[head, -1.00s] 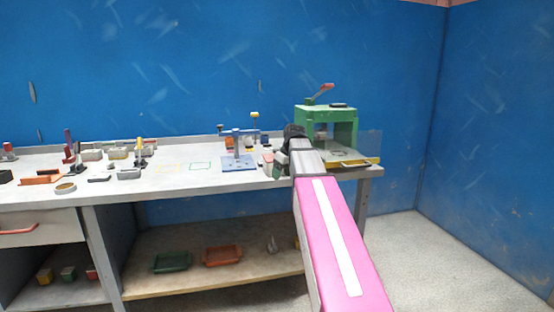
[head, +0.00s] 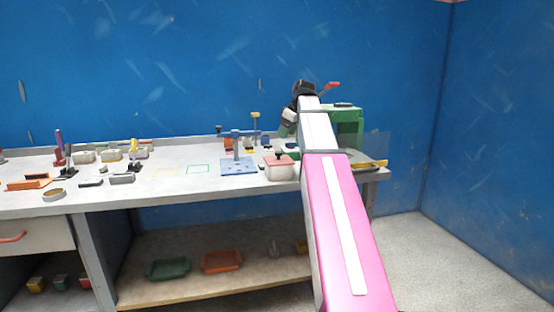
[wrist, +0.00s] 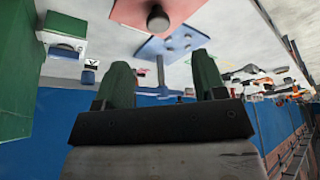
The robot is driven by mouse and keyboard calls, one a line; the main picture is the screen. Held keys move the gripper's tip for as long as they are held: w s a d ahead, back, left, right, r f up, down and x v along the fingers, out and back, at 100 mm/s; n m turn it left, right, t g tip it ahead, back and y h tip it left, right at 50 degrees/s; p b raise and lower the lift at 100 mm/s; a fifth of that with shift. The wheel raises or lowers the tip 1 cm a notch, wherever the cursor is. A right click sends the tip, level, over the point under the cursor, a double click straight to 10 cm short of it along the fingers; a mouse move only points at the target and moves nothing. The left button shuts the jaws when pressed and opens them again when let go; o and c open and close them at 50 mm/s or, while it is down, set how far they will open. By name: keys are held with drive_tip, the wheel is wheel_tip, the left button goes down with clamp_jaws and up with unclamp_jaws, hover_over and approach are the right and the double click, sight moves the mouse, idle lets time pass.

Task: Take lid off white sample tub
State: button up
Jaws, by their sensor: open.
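The white sample tub (head: 279,173) stands on the bench just left of my arm, with its pinkish-red lid (head: 279,160) on top. In the wrist view the lid (wrist: 140,14) shows at the top edge, with a dark round knob (wrist: 158,20) on it. My gripper (wrist: 162,75) has two green fingers spread apart with nothing between them. In the head view my gripper (head: 287,125) is above and slightly right of the tub, clear of the lid, and partly hidden by my arm.
A blue fixture plate (head: 239,167) with a post stands left of the tub. A green press (head: 346,125) stands behind my arm on the right. A green outlined square (head: 198,169) marks bare bench farther left. Small tools and blocks crowd the left end.

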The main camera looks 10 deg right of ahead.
sight(279, 152)
drive_tip(key=x, duration=1)
drive_tip(key=shift+w+f, duration=0.2)
drive_tip(key=shift+w, duration=0.1)
drive_tip(key=c, duration=1)
